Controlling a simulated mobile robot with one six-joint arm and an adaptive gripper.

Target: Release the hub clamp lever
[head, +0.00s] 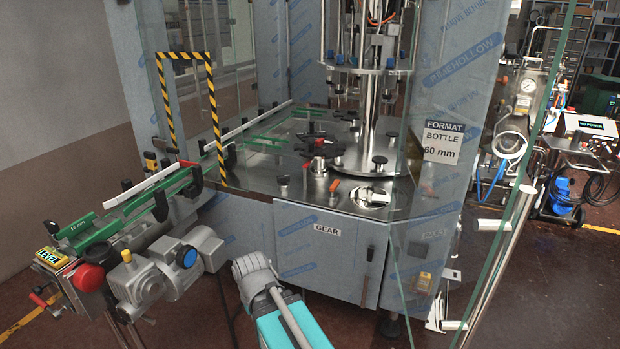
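A dark star wheel (318,147) sits on a hub above the steel machine deck, with a small red piece on top. A short orange-red handle (334,186) stands on the deck in front of it. Which of these is the hub clamp lever is too small to tell. My gripper (253,268) appears as a grey end on my teal arm at the bottom middle. It is in front of the cabinet, lower than the deck and apart from the hub parts. Its fingers cannot be made out, and nothing held shows.
A conveyor (120,222) with green guides runs in from the left. A striped yellow-black frame (217,130) spans it. Glass panels (515,190) stand open at the right. A motor (150,280) and red button (88,277) sit lower left. Deck front looks reachable between panels.

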